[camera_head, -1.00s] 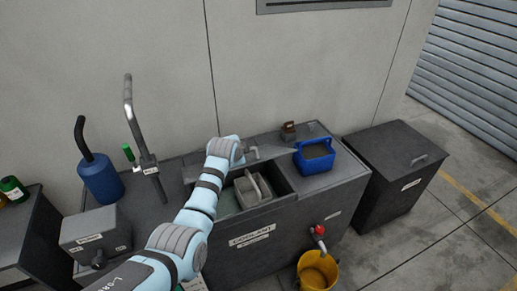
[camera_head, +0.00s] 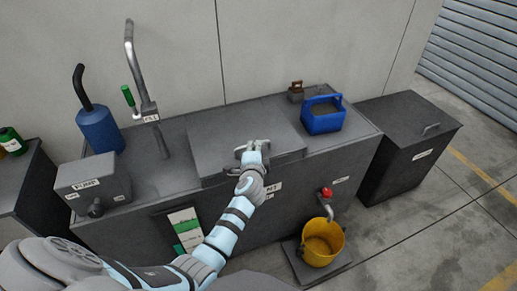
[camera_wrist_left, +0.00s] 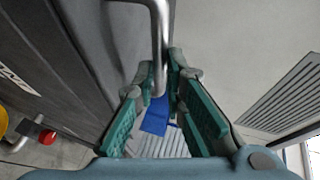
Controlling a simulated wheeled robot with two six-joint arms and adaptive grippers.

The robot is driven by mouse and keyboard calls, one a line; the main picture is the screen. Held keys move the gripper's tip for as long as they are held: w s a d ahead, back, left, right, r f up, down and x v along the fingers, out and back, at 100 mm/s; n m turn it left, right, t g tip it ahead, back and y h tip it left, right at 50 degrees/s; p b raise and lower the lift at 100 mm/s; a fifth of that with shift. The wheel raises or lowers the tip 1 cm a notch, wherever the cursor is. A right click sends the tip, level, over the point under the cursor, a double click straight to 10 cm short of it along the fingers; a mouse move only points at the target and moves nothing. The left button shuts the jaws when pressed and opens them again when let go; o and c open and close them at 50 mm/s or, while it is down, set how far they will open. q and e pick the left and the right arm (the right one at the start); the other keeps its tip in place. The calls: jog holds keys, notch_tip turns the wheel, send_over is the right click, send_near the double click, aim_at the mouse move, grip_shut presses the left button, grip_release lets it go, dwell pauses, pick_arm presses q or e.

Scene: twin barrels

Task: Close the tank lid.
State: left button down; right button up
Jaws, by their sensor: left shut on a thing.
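The tank lid (camera_head: 235,128) is a flat dark grey panel lying down over the top of the coolant tank (camera_head: 310,175). The open compartment under it is hidden. My left gripper (camera_head: 254,149) is at the lid's front edge, with its arm reaching in from the lower left. In the left wrist view, a grey bar handle (camera_wrist_left: 160,35) runs between the green finger pads (camera_wrist_left: 163,92), and the gripper is shut on it. I cannot tell whether the lid rests fully flush. My right gripper is not in view.
A fill pipe (camera_head: 130,65), blue canister (camera_head: 98,130) and pump box (camera_head: 92,180) stand left. A yellow bucket (camera_head: 322,240) sits under a red-handled tap (camera_head: 326,192).

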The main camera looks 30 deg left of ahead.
pick_arm(q)
jog(key=shift+s+f, duration=0.2)
jog(key=shift+f, duration=0.3)
jog(key=c, duration=1.7)
grip_release()
jog(key=shift+f, duration=0.1)
jog(key=shift+o, duration=0.2)
jog(key=shift+w, duration=0.25)
jog(key=v, duration=0.7)
jog(key=shift+s+d, duration=0.1)
jog(key=shift+s, duration=0.05)
